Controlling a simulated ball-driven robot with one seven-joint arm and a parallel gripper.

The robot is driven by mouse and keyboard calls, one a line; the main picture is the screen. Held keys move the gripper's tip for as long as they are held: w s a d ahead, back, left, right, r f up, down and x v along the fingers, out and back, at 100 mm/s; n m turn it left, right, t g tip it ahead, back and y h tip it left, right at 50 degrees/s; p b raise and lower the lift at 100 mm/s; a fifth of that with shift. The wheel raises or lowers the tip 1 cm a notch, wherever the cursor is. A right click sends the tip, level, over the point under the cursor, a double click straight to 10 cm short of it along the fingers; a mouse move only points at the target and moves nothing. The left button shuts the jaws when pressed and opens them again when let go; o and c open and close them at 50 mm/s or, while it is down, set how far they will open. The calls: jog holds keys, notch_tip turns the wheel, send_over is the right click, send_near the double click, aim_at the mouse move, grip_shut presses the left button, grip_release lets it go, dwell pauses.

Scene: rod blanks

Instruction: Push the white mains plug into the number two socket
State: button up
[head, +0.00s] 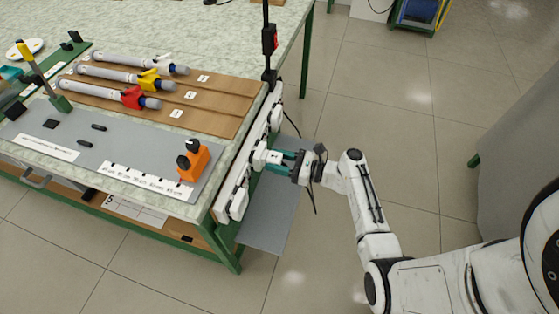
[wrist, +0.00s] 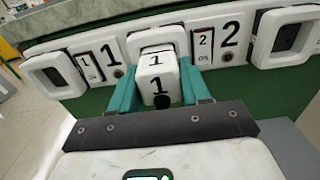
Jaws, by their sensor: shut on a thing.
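My gripper (wrist: 159,82) has teal fingers, shut on the sides of a white plug (wrist: 155,62) marked 1 in the wrist view. The plug is in front of the middle socket (wrist: 158,37) of a white socket strip, which it partly covers. Whether its pins are in the socket is hidden. A large 1 stands left of this socket and a large 2 to its right. Another socket (wrist: 288,37) is right of the 2, and one (wrist: 56,76) is at far left. In the head view, my gripper (head: 279,160) reaches the strip (head: 234,195) on the bench's end.
The bench top (head: 215,45) holds rods on a brown board (head: 220,115), a grey mat (head: 130,155) and an orange block (head: 194,163). A black post with a red unit (head: 269,40) stands at the bench edge. A grey panel (head: 272,215) is below my gripper.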

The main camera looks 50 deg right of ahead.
jog(key=shift+w+a, duration=0.15)
jog(key=shift+w, duration=0.3)
jog(key=o, duration=1.2)
jog(key=shift+o, duration=0.2)
jog(key=v, duration=1)
jog(key=shift+s, duration=0.4)
